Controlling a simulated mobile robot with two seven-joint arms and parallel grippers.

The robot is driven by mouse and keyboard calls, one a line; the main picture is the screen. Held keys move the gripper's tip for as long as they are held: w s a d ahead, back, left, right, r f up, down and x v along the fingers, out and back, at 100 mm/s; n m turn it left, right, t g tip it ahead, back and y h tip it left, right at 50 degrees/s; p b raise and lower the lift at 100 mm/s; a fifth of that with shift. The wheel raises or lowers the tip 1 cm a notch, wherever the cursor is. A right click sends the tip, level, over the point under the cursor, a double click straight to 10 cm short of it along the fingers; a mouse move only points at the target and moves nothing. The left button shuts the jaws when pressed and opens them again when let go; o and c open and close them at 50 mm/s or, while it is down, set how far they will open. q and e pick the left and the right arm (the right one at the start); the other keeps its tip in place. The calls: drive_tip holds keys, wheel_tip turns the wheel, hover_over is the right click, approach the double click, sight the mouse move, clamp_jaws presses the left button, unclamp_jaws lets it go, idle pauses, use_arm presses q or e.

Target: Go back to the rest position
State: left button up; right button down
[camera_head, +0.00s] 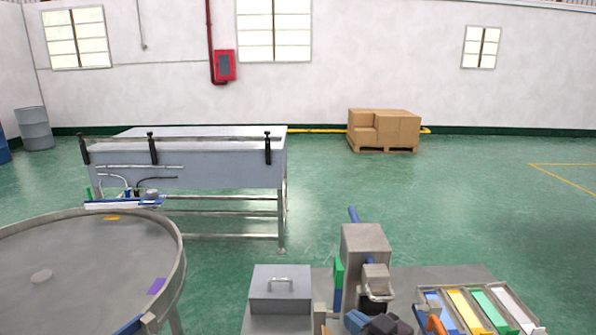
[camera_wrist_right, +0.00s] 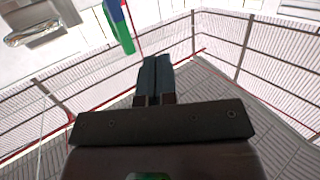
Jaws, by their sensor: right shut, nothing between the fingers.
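My right gripper (camera_head: 357,320) shows at the bottom edge of the head view, in front of the grey crimping machine (camera_head: 366,243). Its blue fingers and dark body are partly cut off by the frame. In the right wrist view the dark blue fingers (camera_wrist_right: 157,75) lie side by side, closed, with nothing between them. My left gripper is in neither view.
A metal box with a handle (camera_head: 281,290) stands left of the machine. A tray of coloured strips (camera_head: 480,310) is at the right. A round metal table (camera_head: 80,265) fills the lower left, with a steel bench (camera_head: 200,155) behind. Boxes on a pallet (camera_head: 384,130) stand by the wall. A green part (camera_wrist_right: 120,28) shows in the wrist view.

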idle(0.3)
drive_tip(key=s+d+f+m+g+h, duration=0.2)
drive_tip(key=s+d+f+g+h, duration=0.15)
drive_tip(key=s+d, duration=0.4)
drive_tip(key=s+d+f+m+g+h, duration=0.25)
drive_tip(key=s+d+f, duration=0.2)
drive_tip(key=s, duration=0.55)
drive_tip(key=s+d+f+m+g+h, duration=0.2)
drive_tip(key=s+d+f+g+h, duration=0.25)
drive_tip(key=s, duration=0.45)
drive_tip(key=w+f+t+b, duration=0.1)
drive_tip(key=w+f+t, duration=0.2)
drive_tip(key=f, duration=0.4)
drive_tip(key=w+f+t+y+b, duration=0.1)
drive_tip(key=w+f+t+b, duration=0.1)
drive_tip(key=w+f+t, duration=0.2)
wheel_tip(320, 180, down, 3)
drive_tip(key=shift+d+r+n+t, duration=0.15)
drive_tip(key=shift+d+n+t, duration=0.2)
drive_tip(key=shift+t, duration=0.5)
